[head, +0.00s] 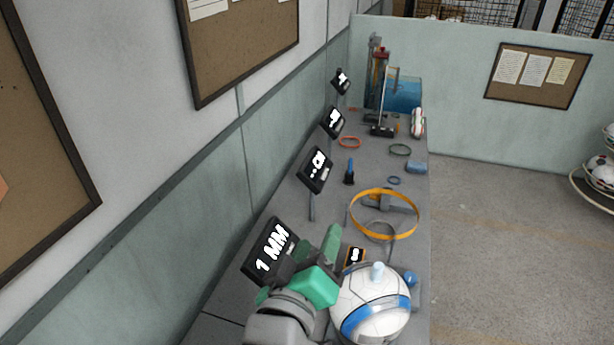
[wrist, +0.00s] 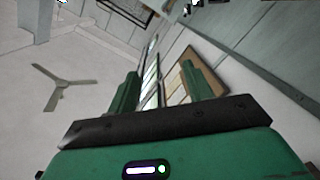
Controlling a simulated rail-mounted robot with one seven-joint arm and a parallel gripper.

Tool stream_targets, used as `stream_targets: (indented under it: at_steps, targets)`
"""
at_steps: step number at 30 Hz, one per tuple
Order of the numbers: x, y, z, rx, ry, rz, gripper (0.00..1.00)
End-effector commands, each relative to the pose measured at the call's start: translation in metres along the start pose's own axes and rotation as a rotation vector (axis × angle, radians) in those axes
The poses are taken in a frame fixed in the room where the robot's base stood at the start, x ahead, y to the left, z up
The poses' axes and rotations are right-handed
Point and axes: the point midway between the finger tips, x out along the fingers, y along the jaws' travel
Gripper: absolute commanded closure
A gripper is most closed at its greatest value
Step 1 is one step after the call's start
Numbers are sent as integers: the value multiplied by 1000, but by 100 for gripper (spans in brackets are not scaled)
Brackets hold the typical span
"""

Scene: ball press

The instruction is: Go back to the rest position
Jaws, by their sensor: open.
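My gripper (head: 312,268), green with grey arm links behind it, is at the near end of the grey bench in the head view. It is just left of a white and blue ball and close to the "1 MM" display. In the wrist view its two green fingers (wrist: 160,88) stand apart with nothing between them. The wrist view looks up at the ceiling, a fan (wrist: 62,86) and a wall board (wrist: 180,88).
The bench (head: 325,235) carries the ball (head: 370,305), an orange ring (head: 415,222), several dark displays (head: 270,250) along the wall, small rings and a tall press-like stand (head: 383,85) at the far end. Open floor (head: 500,240) lies to the right.

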Motion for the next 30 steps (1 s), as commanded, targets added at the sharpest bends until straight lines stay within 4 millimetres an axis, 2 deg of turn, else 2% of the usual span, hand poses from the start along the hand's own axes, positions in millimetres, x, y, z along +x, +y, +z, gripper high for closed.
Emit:
stream_targets:
  at_steps: [1,3,5,6,8,9,10,12,18,21,25,30]
  targets:
    - [-15,34,-27,147,107,24,49]
    - [-44,78,-64,359,274,36,49]
    - [-74,114,-90,523,419,33,49]
    - [-98,138,-106,624,519,26,49]
    - [-136,170,-126,763,669,3,49]
    - [-164,191,-137,847,770,-18,49]
    - [-168,216,-162,861,781,-28,49]
    - [-167,247,-196,856,764,-31,49]
    - [-172,320,-269,858,760,-37,49]
    - [-175,348,-298,860,758,-40,49]
    - [-177,371,-320,862,757,-43,49]
    - [-177,377,-327,863,756,-44,49]
